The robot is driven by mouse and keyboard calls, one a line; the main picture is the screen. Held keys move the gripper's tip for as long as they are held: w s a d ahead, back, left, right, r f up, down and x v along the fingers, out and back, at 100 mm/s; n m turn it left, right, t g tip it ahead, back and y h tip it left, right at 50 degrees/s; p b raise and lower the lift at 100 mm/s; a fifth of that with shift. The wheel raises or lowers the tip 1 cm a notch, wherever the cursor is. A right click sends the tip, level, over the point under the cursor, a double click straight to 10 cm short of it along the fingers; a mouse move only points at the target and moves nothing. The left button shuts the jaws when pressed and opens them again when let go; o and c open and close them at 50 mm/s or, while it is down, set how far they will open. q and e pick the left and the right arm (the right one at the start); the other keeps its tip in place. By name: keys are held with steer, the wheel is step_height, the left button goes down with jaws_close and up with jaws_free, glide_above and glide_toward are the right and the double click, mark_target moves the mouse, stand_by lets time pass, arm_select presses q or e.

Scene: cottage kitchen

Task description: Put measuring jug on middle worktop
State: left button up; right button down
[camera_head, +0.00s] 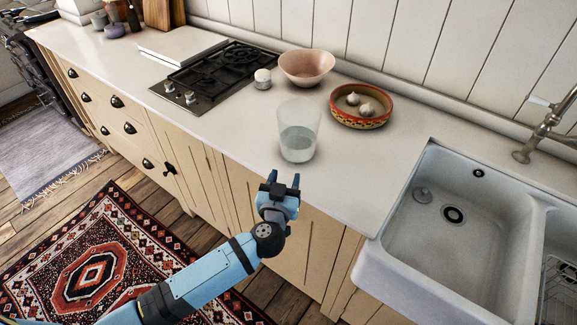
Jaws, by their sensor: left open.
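The measuring jug (298,143) is a clear, slightly tapered vessel with some liquid in its lower part. It stands upright on the pale worktop (225,128), between the hob and the sink, near the front edge. My left gripper (283,179) is open and empty. It is just in front of the worktop edge, below the jug in the picture, with its fingers pointing toward the jug and apart from it. My right gripper is not in view.
Behind the jug are a pinkish bowl (307,66), a painted dish (361,108) with garlic bulbs, and a small white-topped jar (262,79). A gas hob (215,72) lies to the left, a white sink (455,205) to the right. The worktop directly left of the jug is clear.

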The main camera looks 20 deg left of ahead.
arm_select(q)
steer(key=s+d+f+m+h, duration=0.1)
steer(key=s+m+h, duration=0.1)
steer(key=s+h, duration=0.35)
steer(key=s+d+f+m+h, duration=0.1)
steer(key=s+d+m+h, duration=0.1)
steer(key=s, duration=0.7)
steer(key=s+a+f+g+y, duration=0.2)
steer(key=s+a+f+g, duration=0.25)
steer(key=f, duration=0.25)
steer(key=s+a+f+g+y, duration=0.1)
steer(key=s+a+f+g, duration=0.2)
steer(key=s+f, duration=0.25)
step_height(320, 180, up, 6)
steer(key=p, duration=0.7)
steer(key=shift+w+r+p, duration=0.25)
steer(key=shift+w+p, duration=0.05)
steer(key=shift+w, duration=0.05)
steer(key=shift+t, duration=0.25)
